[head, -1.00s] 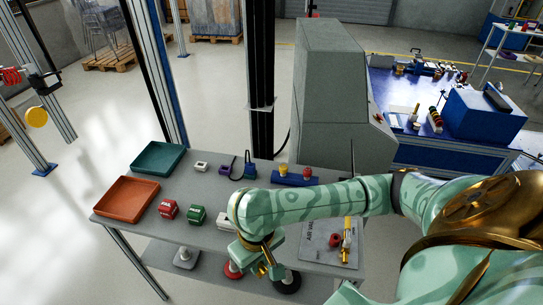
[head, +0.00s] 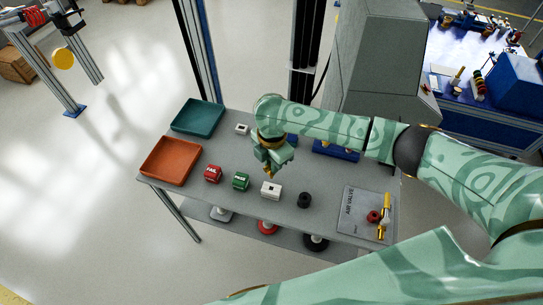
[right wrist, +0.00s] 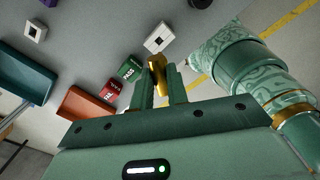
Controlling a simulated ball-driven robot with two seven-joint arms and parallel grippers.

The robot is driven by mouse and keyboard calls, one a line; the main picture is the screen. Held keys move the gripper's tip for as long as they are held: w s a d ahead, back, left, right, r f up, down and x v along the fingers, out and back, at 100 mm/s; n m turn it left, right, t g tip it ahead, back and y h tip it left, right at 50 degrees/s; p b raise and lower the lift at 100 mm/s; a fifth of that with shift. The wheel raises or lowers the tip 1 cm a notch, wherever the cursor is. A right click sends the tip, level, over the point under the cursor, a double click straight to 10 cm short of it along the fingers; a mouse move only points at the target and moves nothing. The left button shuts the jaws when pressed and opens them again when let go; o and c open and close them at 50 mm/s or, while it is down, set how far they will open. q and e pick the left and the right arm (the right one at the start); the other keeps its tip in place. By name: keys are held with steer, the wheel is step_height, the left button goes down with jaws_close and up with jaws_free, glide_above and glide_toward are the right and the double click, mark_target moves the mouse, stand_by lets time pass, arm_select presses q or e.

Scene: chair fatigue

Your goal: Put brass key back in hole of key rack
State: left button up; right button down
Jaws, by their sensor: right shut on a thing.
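My right gripper (head: 268,168) is above the grey table, over the far side of the green and white blocks. It is shut on the brass key (right wrist: 157,72), a gold piece standing out between the fingertips in the right wrist view; a bit of gold also shows under the gripper in the head view. The blue bar (head: 336,151), which looks like the key rack, lies behind my right arm. The arm hides much of it, and its holes cannot be made out. My left gripper is not in view.
On the table are an orange tray (head: 171,161), a teal tray (head: 198,118), a red block (head: 213,174), a green block (head: 240,181), a white block (head: 271,190), a black knob (head: 304,200) and a valve plate (head: 357,211). A grey cabinet (head: 376,70) stands behind.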

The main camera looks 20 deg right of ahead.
steer(key=shift+w+a, duration=0.1)
steer(key=shift+w, duration=0.1)
steer(key=shift+r+p, duration=0.25)
steer(key=shift+p, duration=0.4)
steer(key=shift+f+b, duration=1.85)
steer(key=shift+f, duration=1.25)
steer(key=shift+p, duration=0.4)
